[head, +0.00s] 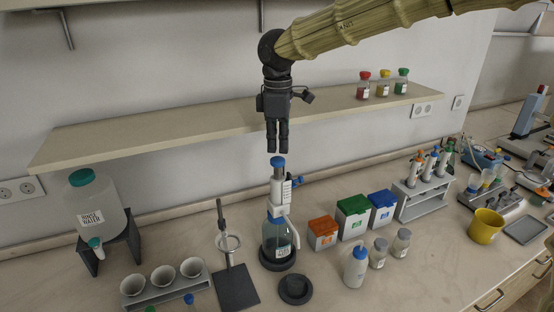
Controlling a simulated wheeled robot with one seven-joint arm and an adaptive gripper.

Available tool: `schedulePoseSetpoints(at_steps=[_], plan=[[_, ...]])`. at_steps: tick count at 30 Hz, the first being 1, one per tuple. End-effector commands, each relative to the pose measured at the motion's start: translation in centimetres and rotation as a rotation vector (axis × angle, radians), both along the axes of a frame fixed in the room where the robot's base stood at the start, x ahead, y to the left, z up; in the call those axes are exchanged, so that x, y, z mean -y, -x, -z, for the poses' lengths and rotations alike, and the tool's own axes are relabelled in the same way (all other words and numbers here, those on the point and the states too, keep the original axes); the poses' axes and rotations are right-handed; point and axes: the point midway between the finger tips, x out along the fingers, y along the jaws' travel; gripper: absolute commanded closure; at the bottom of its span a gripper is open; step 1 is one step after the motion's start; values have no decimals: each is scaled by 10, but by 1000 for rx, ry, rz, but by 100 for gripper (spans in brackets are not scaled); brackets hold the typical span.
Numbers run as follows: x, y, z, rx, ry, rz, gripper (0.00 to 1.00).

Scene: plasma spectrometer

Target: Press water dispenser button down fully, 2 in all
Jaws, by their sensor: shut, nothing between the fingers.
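The water dispenser (277,242) is a clear bottle with a white pump body and a blue cap, standing upright on a dark round base on the bench. Its blue top button (277,162) faces up. A blue side nozzle sits to the right of the pump body. My gripper (277,151) points straight down above the blue button, its dark fingers together and empty. The fingertips look very close to the button; I cannot tell whether they touch it.
A shelf (190,121) runs behind my gripper. A ring stand (236,286) is left of the dispenser; colored boxes (352,220) and small bottles (356,268) are to the right. A dark round holder (295,290) lies in front. A rinse water jug (95,205) stands far left.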

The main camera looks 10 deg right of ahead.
Motion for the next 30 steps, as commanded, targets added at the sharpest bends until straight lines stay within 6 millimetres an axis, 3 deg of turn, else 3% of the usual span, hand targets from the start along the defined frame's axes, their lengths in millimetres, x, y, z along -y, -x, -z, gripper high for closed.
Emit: schedulePoseSetpoints(at_steps=[14,30], plan=[[0,0,1,0,0,0,100],[0,0,16,0,0,0,100]])
